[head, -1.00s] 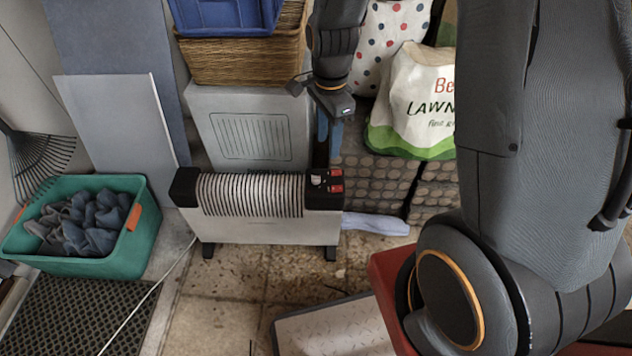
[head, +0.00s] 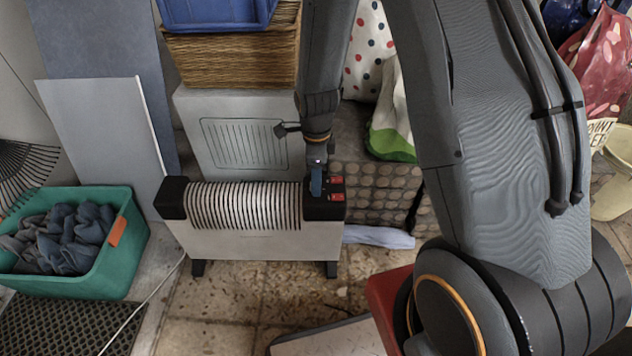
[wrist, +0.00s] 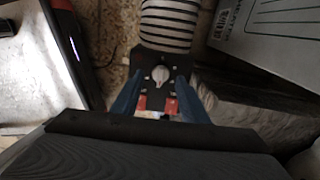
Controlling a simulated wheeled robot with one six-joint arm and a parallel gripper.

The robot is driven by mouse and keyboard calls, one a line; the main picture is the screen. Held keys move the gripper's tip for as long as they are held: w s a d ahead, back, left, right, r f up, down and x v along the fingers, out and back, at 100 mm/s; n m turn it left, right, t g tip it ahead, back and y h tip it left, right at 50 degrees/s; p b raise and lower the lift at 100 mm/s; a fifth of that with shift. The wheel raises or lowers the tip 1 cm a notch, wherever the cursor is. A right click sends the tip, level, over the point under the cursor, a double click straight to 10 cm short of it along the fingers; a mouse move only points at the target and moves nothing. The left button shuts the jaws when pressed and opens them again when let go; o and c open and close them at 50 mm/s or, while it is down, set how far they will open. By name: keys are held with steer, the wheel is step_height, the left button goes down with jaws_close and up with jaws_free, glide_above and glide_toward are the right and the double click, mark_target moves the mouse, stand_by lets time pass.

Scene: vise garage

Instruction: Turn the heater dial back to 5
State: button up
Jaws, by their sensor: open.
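The heater (head: 250,238) is a white and black convector with a ribbed top, standing on the floor in the head view. Its black control end (head: 325,208) carries two red switches (head: 337,187). In the wrist view the pale round dial (wrist: 160,75) sits on that black panel, with the red switches (wrist: 152,104) nearer me. My gripper (head: 316,184) is over the panel, and its blue fingers stand open on either side of the dial in the wrist view (wrist: 158,92). I cannot tell whether they touch it. The dial's numbers are too small to read; in the head view my gripper hides the dial.
A teal tub of dark cloth (head: 122,235) stands left of the heater. A white box (head: 190,110) and a wicker basket (head: 225,62) are behind it. A pale cord (head: 150,295) crosses the floor. A red object (head: 385,300) is at front right.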

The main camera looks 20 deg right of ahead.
steer(key=shift+f, duration=0.45)
steer(key=shift+c, duration=0.4)
jaws_close()
